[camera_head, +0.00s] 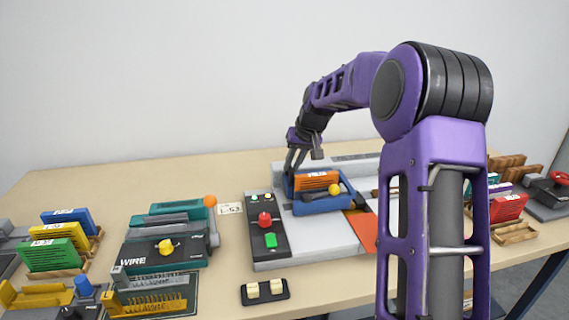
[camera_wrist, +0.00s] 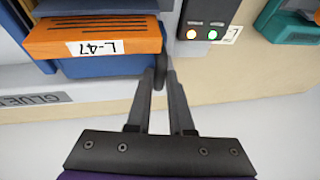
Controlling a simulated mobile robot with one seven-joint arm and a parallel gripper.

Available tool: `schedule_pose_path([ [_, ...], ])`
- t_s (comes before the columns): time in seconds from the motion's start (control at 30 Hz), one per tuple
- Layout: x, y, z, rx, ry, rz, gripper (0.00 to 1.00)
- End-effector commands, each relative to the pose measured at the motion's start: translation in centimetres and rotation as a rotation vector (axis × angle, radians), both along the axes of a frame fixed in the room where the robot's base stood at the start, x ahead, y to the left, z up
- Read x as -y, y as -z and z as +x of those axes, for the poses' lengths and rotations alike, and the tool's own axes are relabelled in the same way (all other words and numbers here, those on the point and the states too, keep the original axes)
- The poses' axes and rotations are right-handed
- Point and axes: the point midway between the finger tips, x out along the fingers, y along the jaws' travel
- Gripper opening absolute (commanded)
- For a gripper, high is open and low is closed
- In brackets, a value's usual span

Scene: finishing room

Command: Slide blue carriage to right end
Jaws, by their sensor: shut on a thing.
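The blue carriage (camera_head: 322,207) sits on the light grey bed of the gluing machine (camera_head: 290,246), toward its left part, just right of the dark control panel. It carries an orange block (camera_head: 316,180), labelled L-47 in the wrist view (camera_wrist: 95,38), and has a yellow knob (camera_head: 334,189) on its front. My gripper (camera_head: 291,170) reaches down at the carriage's back left corner. In the wrist view its fingers (camera_wrist: 160,72) are shut on a dark upright handle beside the carriage (camera_wrist: 105,66). My arm hides the bed's right part.
The control panel (camera_head: 258,236) has a red knob, a green button and two lit lamps. An orange strip (camera_head: 362,228) crosses the bed right of the carriage. A teal wire machine (camera_head: 160,252) stands left; coloured books in racks stand at both sides.

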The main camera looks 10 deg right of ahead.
Motion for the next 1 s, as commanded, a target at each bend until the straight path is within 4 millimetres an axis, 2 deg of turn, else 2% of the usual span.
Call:
schedule_pose_path([
  [0.03, 1.1, -0.2, 0.0, 0.0, 0.005, -0.001, 0.0],
  [1.0, 19.2, -0.3, 0.0, 0.0, 0.005, 0.0, 0.0],
])
